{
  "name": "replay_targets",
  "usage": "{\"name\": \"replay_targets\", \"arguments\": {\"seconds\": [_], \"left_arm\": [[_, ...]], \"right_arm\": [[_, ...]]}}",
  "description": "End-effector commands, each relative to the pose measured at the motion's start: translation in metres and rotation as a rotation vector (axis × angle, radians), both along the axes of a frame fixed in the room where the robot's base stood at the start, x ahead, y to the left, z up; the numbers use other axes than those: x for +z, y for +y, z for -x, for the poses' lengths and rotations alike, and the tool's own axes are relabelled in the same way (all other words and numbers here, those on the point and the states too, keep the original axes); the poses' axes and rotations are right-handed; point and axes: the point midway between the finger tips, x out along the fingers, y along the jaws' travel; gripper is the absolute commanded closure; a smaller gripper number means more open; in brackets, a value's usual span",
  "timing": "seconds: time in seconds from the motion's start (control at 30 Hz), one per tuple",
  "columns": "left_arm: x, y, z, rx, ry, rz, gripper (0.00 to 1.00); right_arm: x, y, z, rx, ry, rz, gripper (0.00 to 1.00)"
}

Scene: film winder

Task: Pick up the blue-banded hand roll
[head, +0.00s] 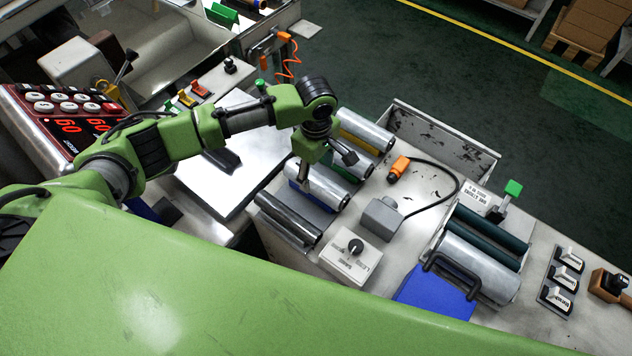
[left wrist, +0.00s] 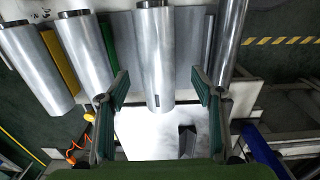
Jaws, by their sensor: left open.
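The blue-banded hand roll (head: 322,186) is a silver cylinder on the bench, with blue showing along its lower edge in the head view. My left gripper (head: 326,165) is open just above it. In the left wrist view the same roll (left wrist: 155,60) runs between my left gripper's spread fingers (left wrist: 160,100), with a gap on each side, and is not gripped. A grey-looking strip lies under it there. Part of the roll is hidden behind the gripper in the head view. My right gripper is not seen.
A yellow-marked roll (head: 367,128) and a green-marked roll (left wrist: 80,50) lie beside it. A dark roller (head: 288,218) lies on the other side. A grey block (head: 383,216) and a knob box (head: 352,258) stand close by on the right.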

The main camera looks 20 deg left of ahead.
Motion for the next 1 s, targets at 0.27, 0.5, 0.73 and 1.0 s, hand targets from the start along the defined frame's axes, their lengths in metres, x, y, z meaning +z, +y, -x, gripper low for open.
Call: {"name": "replay_targets", "arguments": {"seconds": [0.27,0.5,0.73,1.0], "left_arm": [[-0.023,0.002,-0.003,-0.001,0.0,-0.002,0.4],[-0.056,0.003,-0.007,-0.001,0.001,-0.001,0.4],[-0.061,0.003,-0.007,-0.002,-0.001,0.0,0.4],[-0.061,0.003,-0.007,-0.002,-0.001,0.0,0.91]], "right_arm": [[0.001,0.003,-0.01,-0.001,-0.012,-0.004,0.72],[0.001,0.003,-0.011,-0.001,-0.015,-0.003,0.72],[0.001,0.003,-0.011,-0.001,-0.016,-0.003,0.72],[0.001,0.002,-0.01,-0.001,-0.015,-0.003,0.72]]}}
